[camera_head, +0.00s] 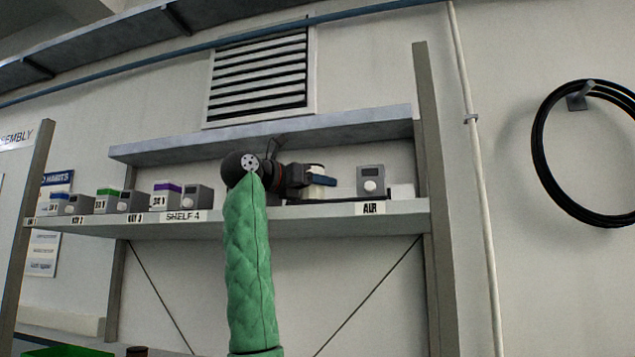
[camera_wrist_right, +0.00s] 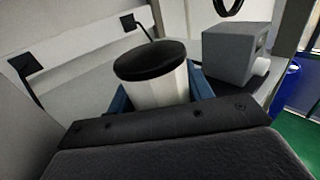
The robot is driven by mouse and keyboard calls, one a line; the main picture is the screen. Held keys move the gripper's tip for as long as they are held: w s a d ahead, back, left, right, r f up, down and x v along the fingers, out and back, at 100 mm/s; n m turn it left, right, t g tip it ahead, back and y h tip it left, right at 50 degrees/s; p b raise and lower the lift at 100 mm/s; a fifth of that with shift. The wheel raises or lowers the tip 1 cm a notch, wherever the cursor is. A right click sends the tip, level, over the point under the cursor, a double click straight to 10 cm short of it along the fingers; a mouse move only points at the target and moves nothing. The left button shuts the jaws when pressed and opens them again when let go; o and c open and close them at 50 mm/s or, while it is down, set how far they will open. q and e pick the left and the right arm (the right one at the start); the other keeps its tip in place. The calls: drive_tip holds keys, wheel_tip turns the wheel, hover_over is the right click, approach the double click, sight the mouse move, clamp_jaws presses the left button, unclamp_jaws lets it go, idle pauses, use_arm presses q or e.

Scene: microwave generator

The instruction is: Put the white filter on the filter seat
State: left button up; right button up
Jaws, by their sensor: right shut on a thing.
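The white filter (camera_wrist_right: 162,92) with a black round top stands upright in the right wrist view. The blue fingers of my right gripper (camera_wrist_right: 165,98) are on both sides of it and shut on it. In the head view my right gripper (camera_head: 318,177) is above the shelf labelled AIR and SHELF 4, left of a grey device. The filter is small there and largely covered by the gripper. I cannot make out the filter seat with certainty in either view. My left gripper is not in view.
The grey device with a white knob (camera_head: 371,181) stands on the shelf (camera_head: 300,217), close to the filter in the right wrist view (camera_wrist_right: 232,52). Several boxes and grey devices stand at the shelf's left. An upper shelf (camera_head: 270,135) and right post (camera_head: 436,200) bound the space.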

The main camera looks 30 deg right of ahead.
drive_tip(key=shift+s+a+r, duration=0.1)
drive_tip(key=shift+s+a, duration=0.05)
drive_tip(key=shift+s, duration=0.05)
drive_tip(key=shift+w, duration=0.1)
drive_tip(key=o, duration=1)
drive_tip(key=shift+f, duration=0.2)
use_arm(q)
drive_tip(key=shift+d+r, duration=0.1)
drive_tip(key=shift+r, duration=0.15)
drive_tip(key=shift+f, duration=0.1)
use_arm(e)
drive_tip(key=shift+r, duration=0.2)
drive_tip(key=shift+a+f, duration=0.15)
use_arm(q)
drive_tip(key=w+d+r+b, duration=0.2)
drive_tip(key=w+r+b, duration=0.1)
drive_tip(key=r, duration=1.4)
drive_tip(key=shift+b, duration=0.8)
use_arm(e)
drive_tip(key=a, duration=1.1)
drive_tip(key=shift+s+a, duration=0.2)
drive_tip(key=shift+a, duration=0.15)
